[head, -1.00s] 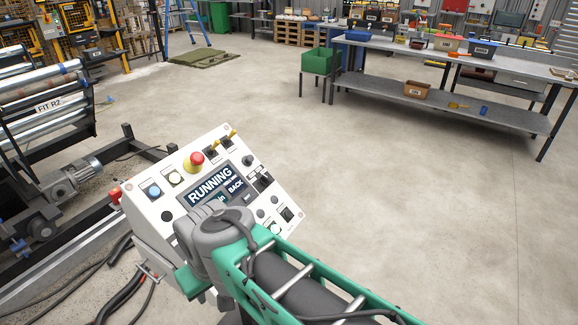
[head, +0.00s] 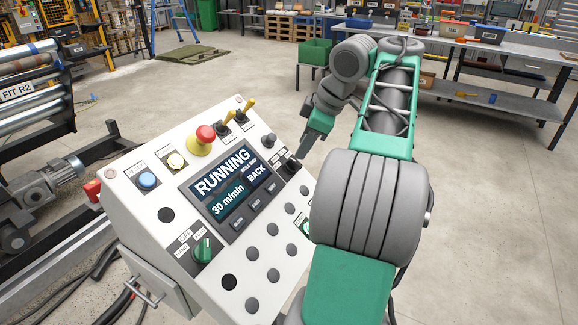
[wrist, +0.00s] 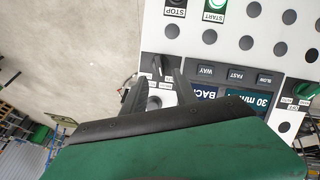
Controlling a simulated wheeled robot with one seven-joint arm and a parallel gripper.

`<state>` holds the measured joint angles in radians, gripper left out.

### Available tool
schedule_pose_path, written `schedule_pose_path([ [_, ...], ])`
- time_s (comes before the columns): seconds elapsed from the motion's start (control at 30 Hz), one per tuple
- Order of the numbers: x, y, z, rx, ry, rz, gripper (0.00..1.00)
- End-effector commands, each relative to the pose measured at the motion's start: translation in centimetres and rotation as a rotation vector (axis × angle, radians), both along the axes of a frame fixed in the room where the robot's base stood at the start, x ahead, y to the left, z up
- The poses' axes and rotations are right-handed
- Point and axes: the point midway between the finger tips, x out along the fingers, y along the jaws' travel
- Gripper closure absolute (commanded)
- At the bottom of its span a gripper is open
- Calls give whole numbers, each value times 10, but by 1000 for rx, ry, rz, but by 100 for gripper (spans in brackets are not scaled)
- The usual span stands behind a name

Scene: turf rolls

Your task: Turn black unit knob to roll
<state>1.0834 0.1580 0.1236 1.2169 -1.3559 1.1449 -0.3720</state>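The white control panel (head: 165,265) fills the lower middle of the head view. Its screen (head: 228,187) reads RUNNING, 30 m/min and BACK. A black knob (head: 291,163) with small unreadable labels is at the panel's right edge. It also shows in the wrist view (wrist: 158,67). A second, rounder black knob (head: 268,140) is just above it in the head view. My gripper (head: 302,160) is at the panel's right edge. In the wrist view its two fingers (wrist: 159,76) are apart, with the labelled knob near the gap between their tips. I cannot tell whether they touch it.
The panel also has a red mushroom button (head: 205,135), yellow-handled toggles (head: 224,122), a blue button (head: 148,180) and a green knob (head: 203,250). A green START button (wrist: 215,10) is in the wrist view. A workbench (head: 520,66) stands behind; the floor to the right is clear.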

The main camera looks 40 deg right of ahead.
Motion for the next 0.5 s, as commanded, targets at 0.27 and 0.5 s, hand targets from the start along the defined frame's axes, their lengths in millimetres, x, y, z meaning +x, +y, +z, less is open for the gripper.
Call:
schedule_pose_path([
  [0.27,22,3,-52,1,-1,-2,65],
  [0.5,28,4,-57,1,-1,-2,65],
])
